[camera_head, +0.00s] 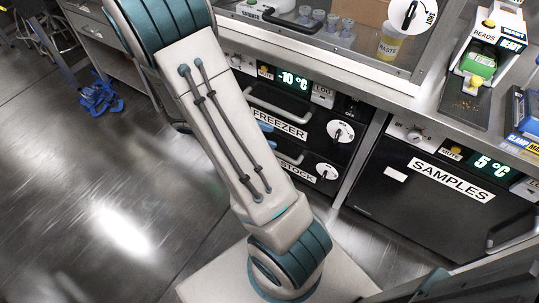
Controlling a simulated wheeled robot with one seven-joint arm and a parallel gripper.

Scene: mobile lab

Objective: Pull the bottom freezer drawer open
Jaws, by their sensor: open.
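The freezer is a black-fronted unit under the counter, with a green -10 °C display (293,80). Its upper drawer (322,112) carries a FREEZER label and a grey bar handle. Below it, the bottom drawer (318,158) carries a STOCK label (297,168), a grey bar handle (289,156) and a round white dial (327,172). Both drawers look shut. My arm crosses in front and hides their left parts. A small blue patch beside the arm at the upper drawer is too small to identify. My gripper does not clearly show.
A black SAMPLES unit (400,215) with a 5 °C display stands right of the freezer. The counter (435,100) above holds a BEADS box (497,30) and a glass-fronted cabinet with cups. A blue object (98,97) lies on the floor at left. Open floor (75,190) spreads left.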

